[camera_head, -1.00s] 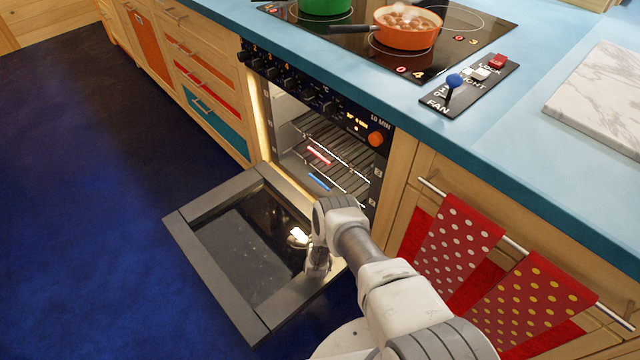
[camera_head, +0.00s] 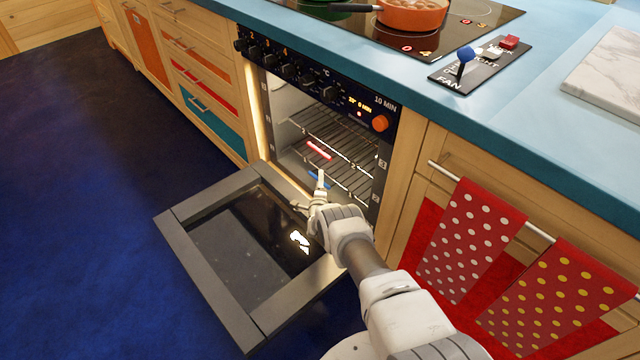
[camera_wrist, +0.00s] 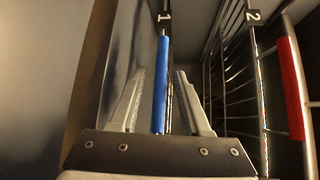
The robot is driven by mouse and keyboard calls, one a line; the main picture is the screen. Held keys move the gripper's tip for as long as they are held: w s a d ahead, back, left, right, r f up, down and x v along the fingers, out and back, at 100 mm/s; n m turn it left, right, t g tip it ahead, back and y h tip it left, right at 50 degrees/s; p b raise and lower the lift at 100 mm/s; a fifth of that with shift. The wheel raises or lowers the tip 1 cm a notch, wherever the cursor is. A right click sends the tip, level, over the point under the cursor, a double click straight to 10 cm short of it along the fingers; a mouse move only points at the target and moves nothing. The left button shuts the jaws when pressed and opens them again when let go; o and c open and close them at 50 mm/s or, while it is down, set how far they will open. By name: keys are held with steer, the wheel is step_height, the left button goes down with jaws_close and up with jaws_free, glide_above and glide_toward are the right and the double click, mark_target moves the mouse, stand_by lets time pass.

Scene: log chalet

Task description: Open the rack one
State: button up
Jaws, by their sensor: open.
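Rack one is the lower oven rack, with a blue grip (camera_head: 314,175) on its front bar. In the wrist view the blue grip (camera_wrist: 160,85) runs upright in the picture, below a "1" tag (camera_wrist: 164,17). My gripper (camera_head: 312,194) is at the oven mouth, above the inner edge of the lowered oven door (camera_head: 190,270). In the wrist view my gripper (camera_wrist: 160,78) is open, one finger on each side of the blue grip, with gaps showing. Rack one appears pushed in. My fingers partly cover it.
Rack two, with a red grip (camera_head: 319,150) and a "2" tag (camera_wrist: 253,15), sits just above rack one. Oven knobs (camera_head: 288,70) line the panel above. Dotted towels (camera_head: 470,240) hang on a rail at the right. The blue floor at the left is clear.

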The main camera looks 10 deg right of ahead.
jaws_close()
stand_by(1.4)
